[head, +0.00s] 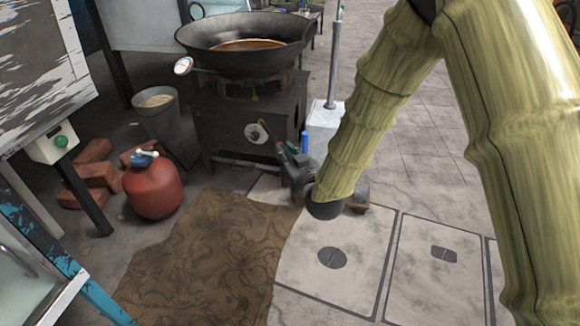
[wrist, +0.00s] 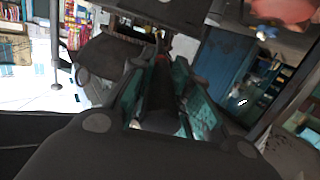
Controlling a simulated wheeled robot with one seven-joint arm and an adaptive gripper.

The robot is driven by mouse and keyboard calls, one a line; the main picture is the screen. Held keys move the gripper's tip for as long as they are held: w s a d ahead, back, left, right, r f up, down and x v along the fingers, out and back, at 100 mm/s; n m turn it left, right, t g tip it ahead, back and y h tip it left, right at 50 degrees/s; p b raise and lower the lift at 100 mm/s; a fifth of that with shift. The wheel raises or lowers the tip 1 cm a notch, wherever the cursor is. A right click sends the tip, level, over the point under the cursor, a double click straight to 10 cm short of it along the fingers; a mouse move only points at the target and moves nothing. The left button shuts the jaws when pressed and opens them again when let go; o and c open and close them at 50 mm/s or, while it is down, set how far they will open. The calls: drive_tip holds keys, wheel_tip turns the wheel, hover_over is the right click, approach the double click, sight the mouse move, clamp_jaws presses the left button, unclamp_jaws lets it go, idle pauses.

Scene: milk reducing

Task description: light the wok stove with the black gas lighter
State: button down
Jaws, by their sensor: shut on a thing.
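The wok stove (head: 225,122) is a dark metal box with a large black wok (head: 250,62) on top. A round pale plate (head: 257,133) shows on its front face. My gripper (head: 287,150) is in front of the stove's right part, and its teal-padded fingers (wrist: 160,72) show in the wrist view. It is shut on the black gas lighter (head: 270,131), a thin dark stick whose pale tip points up and left at the plate. Whether the tip touches the stove I cannot tell. In the wrist view the lighter (wrist: 163,85) is a dark shape between the fingers. No flame is visible.
A red gas cylinder (head: 152,188) stands left of the stove, with bricks (head: 92,173) behind it and a grey bucket (head: 158,112) nearby. A blue canister (head: 304,141) is right of the stove. A brown mat (head: 205,260) covers the floor in front. Paving at right is clear.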

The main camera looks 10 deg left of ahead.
drive_tip(key=w+a, duration=0.3)
drive_tip(key=w, duration=0.4)
drive_tip(key=w+a+b, duration=0.1)
drive_tip(key=w+a, duration=0.2)
drive_tip(key=w, duration=0.4)
drive_tip(key=shift+w+a, duration=0.15)
drive_tip(key=shift+w, duration=0.25)
drive_tip(key=shift+w+a, duration=0.15)
drive_tip(key=shift+w, duration=0.25)
idle(0.6)
drive_tip(key=shift+r, duration=0.1)
idle(1.4)
drive_tip(key=shift+p, duration=0.3)
drive_tip(key=s+d+p, duration=0.4)
drive_tip(key=s, duration=0.5)
idle(0.5)
